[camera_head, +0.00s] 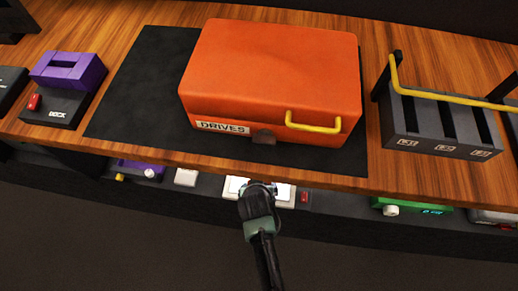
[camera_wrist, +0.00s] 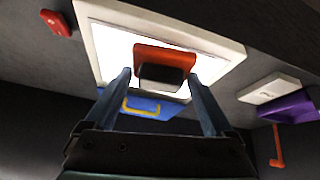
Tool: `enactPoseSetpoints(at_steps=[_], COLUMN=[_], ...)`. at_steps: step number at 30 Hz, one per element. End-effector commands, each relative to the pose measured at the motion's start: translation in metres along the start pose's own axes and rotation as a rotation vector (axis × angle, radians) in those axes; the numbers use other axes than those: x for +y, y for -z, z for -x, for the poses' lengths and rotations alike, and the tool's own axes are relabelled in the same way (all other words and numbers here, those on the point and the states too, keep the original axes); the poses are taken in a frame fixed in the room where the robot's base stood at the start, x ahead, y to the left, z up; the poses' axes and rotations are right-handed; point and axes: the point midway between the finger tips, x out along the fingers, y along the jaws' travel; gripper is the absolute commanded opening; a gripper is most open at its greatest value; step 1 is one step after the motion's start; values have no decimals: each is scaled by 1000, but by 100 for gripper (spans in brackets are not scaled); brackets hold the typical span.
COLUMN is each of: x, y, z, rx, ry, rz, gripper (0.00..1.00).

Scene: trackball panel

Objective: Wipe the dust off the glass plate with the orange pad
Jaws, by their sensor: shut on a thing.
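The glass plate is a bright white lit panel (camera_wrist: 113,45) in a pale frame, and it fills the upper middle of the wrist view. In the head view it shows as a white strip (camera_head: 284,192) below the table's front edge, partly behind my gripper (camera_head: 258,188). In the wrist view my gripper (camera_wrist: 160,78) is shut on the orange pad (camera_wrist: 165,55), which has a dark grey block below it. The pad is in front of the plate; I cannot tell whether it touches. I make out no dust on the glare. The pad is hidden in the head view.
An orange DRIVES case (camera_head: 270,75) lies on a black mat (camera_head: 130,85) on the wooden table. Below the edge are a red button (camera_head: 304,197) and a green unit (camera_head: 415,207).

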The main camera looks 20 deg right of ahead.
Motion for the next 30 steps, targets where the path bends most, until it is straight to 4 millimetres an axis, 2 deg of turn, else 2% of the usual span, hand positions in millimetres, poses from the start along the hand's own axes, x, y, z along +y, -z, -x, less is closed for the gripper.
enactPoseSetpoints(at_steps=[30], x=[-1], y=[-10], z=[-18], rx=[1], ry=[0], rz=[0], gripper=[27])
